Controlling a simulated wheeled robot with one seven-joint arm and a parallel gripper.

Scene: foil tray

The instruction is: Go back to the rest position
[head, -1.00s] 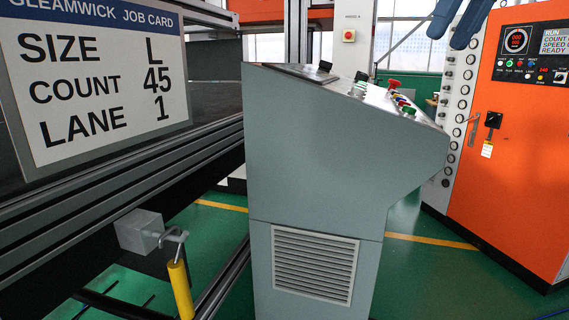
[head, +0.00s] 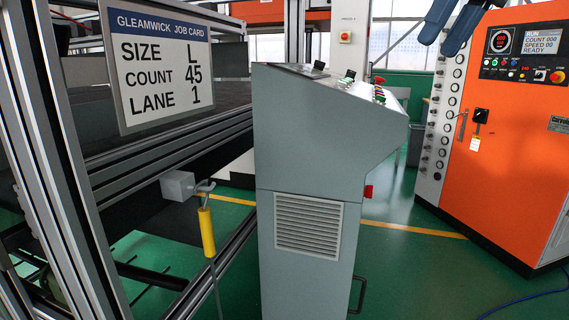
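My gripper does not show in the head view. The job card (head: 162,70) hangs at the upper left on a dark metal frame and reads size L, count 45, lane 1. The grey control console (head: 310,150) stands in the middle, with several buttons and a red knob on its sloped top. The orange machine cabinet (head: 520,150) stands at the right, and its screen (head: 545,41) reads count 000, speed 00, ready. No foil tray can be made out.
A metal post (head: 62,160) rises close by at the left. Green floor (head: 420,280) is open between console and cabinet.

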